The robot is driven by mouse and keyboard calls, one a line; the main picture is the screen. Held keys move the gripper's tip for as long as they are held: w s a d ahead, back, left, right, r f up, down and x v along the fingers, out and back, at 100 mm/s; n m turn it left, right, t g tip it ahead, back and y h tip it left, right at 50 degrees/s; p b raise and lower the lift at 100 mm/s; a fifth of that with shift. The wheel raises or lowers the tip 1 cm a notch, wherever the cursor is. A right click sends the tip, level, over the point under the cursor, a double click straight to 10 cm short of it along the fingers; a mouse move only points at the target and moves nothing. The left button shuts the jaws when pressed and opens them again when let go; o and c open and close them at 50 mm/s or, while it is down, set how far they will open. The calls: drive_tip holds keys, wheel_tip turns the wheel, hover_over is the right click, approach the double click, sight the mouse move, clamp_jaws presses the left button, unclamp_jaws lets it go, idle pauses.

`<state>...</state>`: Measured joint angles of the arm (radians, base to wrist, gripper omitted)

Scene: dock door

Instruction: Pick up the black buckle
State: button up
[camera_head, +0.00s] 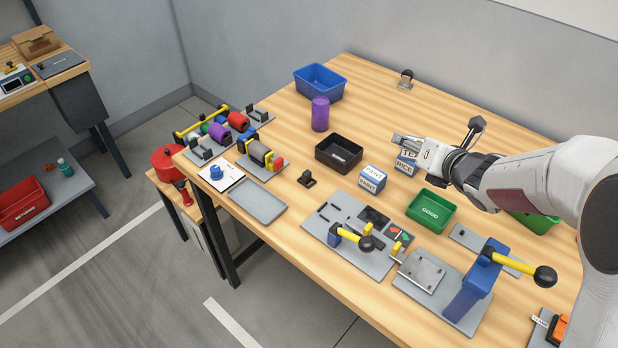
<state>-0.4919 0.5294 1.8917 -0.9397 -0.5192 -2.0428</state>
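A small black piece that looks like the buckle (307,179) lies on the wooden table, left of the printed blocks and just in front of the black bin. It is too small to make out its details. My gripper (397,140) is at the right of the middle of the table, pointing left, with its tip by a printed block at the back. It is well to the right of and behind the black piece in the picture, clear of it. Whether its fingers are open or shut is too small to tell.
A black bin (326,164), a printed block (372,180) and a green bin marked GOOD (447,217) stand nearby. A grey fixture plate with a yellow-handled clamp (351,238) is in front. A grey tray (257,201) is at left. Bare wood surrounds the black piece.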

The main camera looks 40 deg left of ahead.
drive_tip(key=s+a+f+n+g+y, duration=0.2)
drive_tip(key=s+a+f+n+g, duration=0.2)
drive_tip(key=s+a+f+n, duration=0.4)
drive_tip(key=n+g+y, duration=0.1)
drive_tip(key=n+g, duration=0.2)
drive_tip(key=n, duration=0.1)
approach(309, 175)
drive_tip(key=x, duration=0.3)
drive_tip(key=shift+f, duration=0.2)
drive_tip(key=shift+x, duration=1.35)
drive_tip(key=shift+w, duration=0.1)
drive_tip(key=shift+x, duration=2.6)
drive_tip(key=shift+r, duration=0.1)
drive_tip(key=c, duration=1)
